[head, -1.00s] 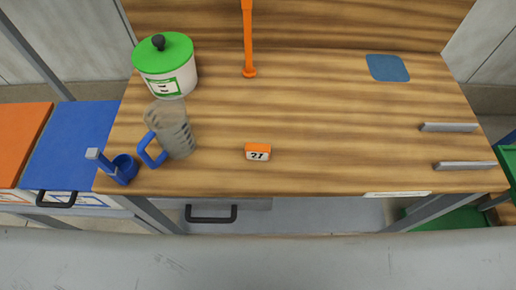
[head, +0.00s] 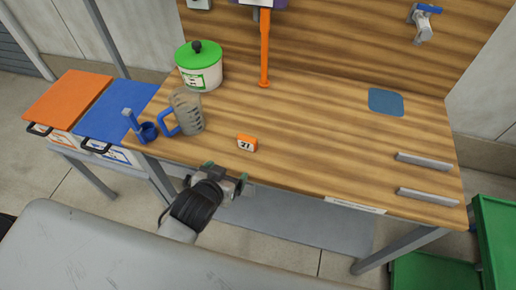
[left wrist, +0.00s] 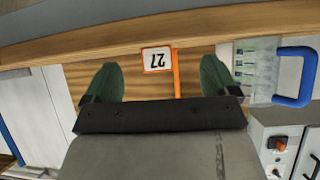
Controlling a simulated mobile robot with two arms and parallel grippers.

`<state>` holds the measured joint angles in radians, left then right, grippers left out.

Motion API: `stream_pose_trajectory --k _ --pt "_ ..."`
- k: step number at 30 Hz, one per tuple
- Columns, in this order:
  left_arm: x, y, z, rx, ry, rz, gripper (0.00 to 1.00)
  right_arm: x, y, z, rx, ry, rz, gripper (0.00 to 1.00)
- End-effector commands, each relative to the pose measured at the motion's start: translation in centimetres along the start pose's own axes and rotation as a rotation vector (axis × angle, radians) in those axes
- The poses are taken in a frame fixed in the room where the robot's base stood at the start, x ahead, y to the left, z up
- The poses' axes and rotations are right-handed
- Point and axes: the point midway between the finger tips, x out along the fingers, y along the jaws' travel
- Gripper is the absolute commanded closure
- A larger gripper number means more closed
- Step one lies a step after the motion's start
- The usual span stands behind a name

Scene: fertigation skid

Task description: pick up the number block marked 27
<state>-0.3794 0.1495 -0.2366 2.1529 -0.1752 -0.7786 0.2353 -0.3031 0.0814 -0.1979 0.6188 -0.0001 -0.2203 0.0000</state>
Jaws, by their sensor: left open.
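The number block (head: 246,144) is a small block with an orange top and a white face marked 27. It sits on the wooden bench (head: 320,130) near its front edge. My left gripper (head: 225,172) is open and empty, in front of the bench's front edge and short of the block. In the left wrist view the block (left wrist: 157,60) appears upside down, beyond the gap between the two green fingertips (left wrist: 160,76), and apart from them. My right gripper is in neither view.
Two grey bars (head: 425,161) lie at the right. The bench's middle is clear.

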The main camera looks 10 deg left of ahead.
Motion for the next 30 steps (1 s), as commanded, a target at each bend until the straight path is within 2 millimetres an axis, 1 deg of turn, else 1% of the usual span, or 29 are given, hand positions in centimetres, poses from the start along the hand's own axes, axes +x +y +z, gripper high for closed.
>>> stream_pose_trajectory --k 1,3,6,8,12,15,20,22,26,30 --pt "0.1 0.3 -1.6 0.0 0.067 0.009 0.12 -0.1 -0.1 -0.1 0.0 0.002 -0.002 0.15" --pt "0.0 0.7 -3.3 -0.005 0.138 0.022 0.12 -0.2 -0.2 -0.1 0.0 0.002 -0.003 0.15" --pt "0.4 0.9 -4.5 -0.008 0.186 0.031 0.12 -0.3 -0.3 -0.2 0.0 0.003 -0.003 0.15" --pt "1.1 1.0 -4.8 -0.009 0.193 0.033 0.12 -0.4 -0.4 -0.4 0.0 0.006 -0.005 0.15" --pt "3.5 1.1 -5.2 -0.01 0.191 0.033 0.12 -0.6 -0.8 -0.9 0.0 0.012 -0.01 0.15" --pt "4.7 1.1 -5.4 -0.01 0.19 0.033 0.12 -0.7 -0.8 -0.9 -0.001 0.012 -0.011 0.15" --pt "5.7 1.1 -5.6 -0.01 0.19 0.033 0.12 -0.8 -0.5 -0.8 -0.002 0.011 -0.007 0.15" --pt "6.4 1.0 -5.8 -0.009 0.188 0.032 0.12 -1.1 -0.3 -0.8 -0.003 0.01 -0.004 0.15" --pt "8.3 0.7 -6.2 -0.009 0.188 0.032 0.12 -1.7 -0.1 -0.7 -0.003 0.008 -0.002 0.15" --pt "10.0 0.8 -6.4 -0.01 0.188 0.033 0.12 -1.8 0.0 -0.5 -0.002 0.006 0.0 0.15"
